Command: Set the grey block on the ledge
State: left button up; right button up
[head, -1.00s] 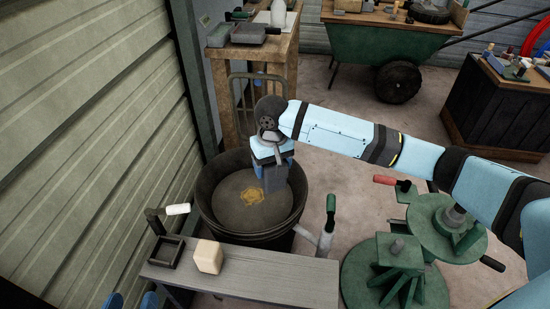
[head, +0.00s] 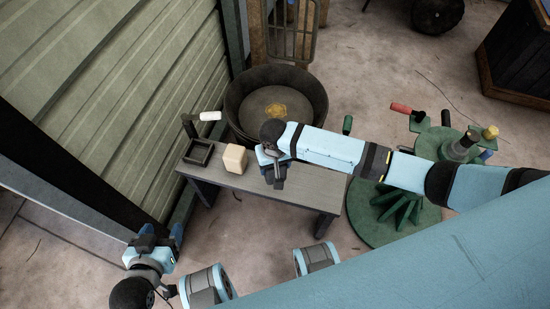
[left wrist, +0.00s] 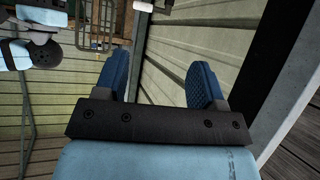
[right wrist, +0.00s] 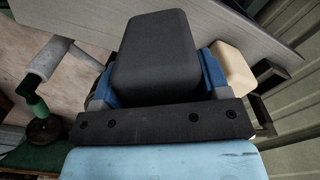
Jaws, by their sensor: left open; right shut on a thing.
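The dark grey block (right wrist: 155,55) is between the blue fingers of my right gripper (right wrist: 158,82), which is shut on it. In the head view my right gripper (head: 272,170) is over the grey ledge (head: 318,188), to the right of the cream block (head: 235,159). The gripper mostly hides the grey block there. I cannot tell whether the block touches the ledge. My left gripper (head: 156,240) is open and empty, left of and nearer than the ledge; its spread blue fingers show in the left wrist view (left wrist: 160,82).
A black square frame (head: 198,152) sits at the ledge's left end, near a white-handled tool (head: 209,116). A dark round tub (head: 240,101) stands behind. A green round stand (head: 413,222) is to the right. The ledge's right part is bare. A ribbed wall rises at left.

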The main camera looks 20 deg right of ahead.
jog(key=shift+r+p, duration=0.3)
jog(key=shift+p, duration=0.6)
notch_tip(320, 180, down, 4)
jog(key=shift+f+b, duration=0.1)
jog(key=shift+b, duration=0.85)
jog(key=shift+f+b, duration=0.35)
jog(key=shift+f, duration=0.7)
pick_arm(q)
jog(key=shift+d, duration=0.1)
pick_arm(e)
jog(key=shift+f, duration=0.1)
pick_arm(q)
jog(key=shift+f, duration=0.2)
pick_arm(e)
jog(key=shift+f, duration=0.5)
jog(key=o, duration=1.7)
